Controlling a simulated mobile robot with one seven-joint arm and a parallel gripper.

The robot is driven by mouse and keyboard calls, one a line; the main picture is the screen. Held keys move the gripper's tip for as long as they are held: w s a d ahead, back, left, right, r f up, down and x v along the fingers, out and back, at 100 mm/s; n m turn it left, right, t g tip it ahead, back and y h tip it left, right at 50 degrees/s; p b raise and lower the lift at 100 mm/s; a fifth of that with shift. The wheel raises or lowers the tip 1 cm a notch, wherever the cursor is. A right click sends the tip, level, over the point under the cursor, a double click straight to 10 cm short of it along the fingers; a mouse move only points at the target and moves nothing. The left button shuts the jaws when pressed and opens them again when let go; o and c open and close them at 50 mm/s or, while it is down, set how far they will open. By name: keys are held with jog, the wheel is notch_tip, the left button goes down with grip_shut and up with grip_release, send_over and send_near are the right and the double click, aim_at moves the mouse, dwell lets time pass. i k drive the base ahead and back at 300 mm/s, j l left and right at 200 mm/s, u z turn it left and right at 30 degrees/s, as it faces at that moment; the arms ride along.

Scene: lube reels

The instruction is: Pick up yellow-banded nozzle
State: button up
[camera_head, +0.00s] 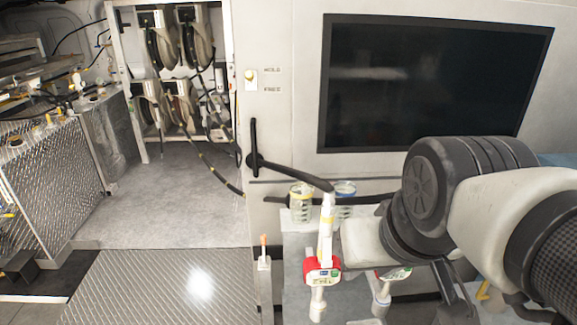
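A nozzle (322,269) with a red body, a small label and a white stem stands at the lower centre. A second nozzle (381,288) with a white stem is partly hidden under my arm. A small yellow piece (483,291) shows further right; I cannot tell what it belongs to. My gripper (446,285) is at the lower right, right of the red nozzle. Its fingers are largely hidden, so its opening is unclear.
A black handle (254,150) juts from the wall beside the hose. Hose reels (166,48) fill the rear cabinet. Open floor (180,205) lies at left.

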aim_at(327, 212)
jog(key=k+z, duration=0.15)
jog(key=k, duration=0.5)
jog(key=i+j+z, duration=0.1)
jog(key=z, duration=1.1)
jog(key=i+j, duration=0.1)
jog(key=j, duration=2.8)
jog(key=k+j+z, duration=0.1)
jog(key=j, duration=0.9)
jog(key=i+l+u, duration=0.1)
